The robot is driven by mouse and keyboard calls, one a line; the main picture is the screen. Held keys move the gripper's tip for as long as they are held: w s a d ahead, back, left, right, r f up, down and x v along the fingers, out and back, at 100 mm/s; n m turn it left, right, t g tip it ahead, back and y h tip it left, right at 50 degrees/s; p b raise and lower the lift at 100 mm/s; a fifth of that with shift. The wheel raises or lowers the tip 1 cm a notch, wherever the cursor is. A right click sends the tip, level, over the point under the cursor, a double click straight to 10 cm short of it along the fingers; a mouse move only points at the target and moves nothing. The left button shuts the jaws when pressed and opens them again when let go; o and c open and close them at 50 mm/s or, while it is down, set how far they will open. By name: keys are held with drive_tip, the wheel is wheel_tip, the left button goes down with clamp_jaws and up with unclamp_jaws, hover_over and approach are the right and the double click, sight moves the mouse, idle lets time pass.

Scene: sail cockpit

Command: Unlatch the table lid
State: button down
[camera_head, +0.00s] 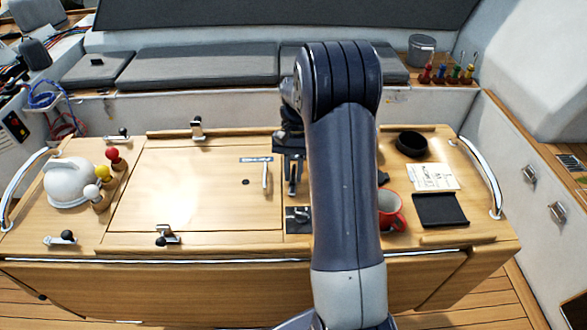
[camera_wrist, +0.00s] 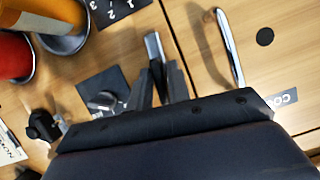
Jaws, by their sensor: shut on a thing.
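The table lid (camera_head: 180,190) is a flat wooden panel lying closed in the table top; part of it shows in the wrist view (camera_wrist: 285,40). A silver bar handle (camera_head: 265,175) stands on it and also shows in the wrist view (camera_wrist: 230,48). Small silver catches with black knobs sit at the lid's far edge (camera_head: 197,128) and near edge (camera_head: 167,236). My gripper (camera_head: 291,188) points down just right of the lid's right seam. In the wrist view my gripper (camera_wrist: 160,75) is shut on a small bright metal piece, whose shape is mostly hidden.
A red mug (camera_head: 390,212), a black bowl (camera_head: 411,144) and a dark tray (camera_head: 440,210) are on the right. A white kettle (camera_head: 70,182) and knobbed pieces (camera_head: 115,160) are on the left. A dark plate (camera_head: 298,218) lies near my gripper. My arm hides part of the table.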

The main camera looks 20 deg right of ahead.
drive_tip(key=shift+n, duration=0.6)
drive_tip(key=shift+h, duration=0.3)
drive_tip(key=c, duration=1.5)
unclamp_jaws()
drive_tip(key=shift+o, duration=0.2)
drive_tip(key=shift+r, duration=0.1)
drive_tip(key=v, duration=1)
drive_tip(key=shift+w+r+b, duration=0.2)
drive_tip(key=shift+r+b, duration=0.05)
drive_tip(key=shift+b, duration=0.2)
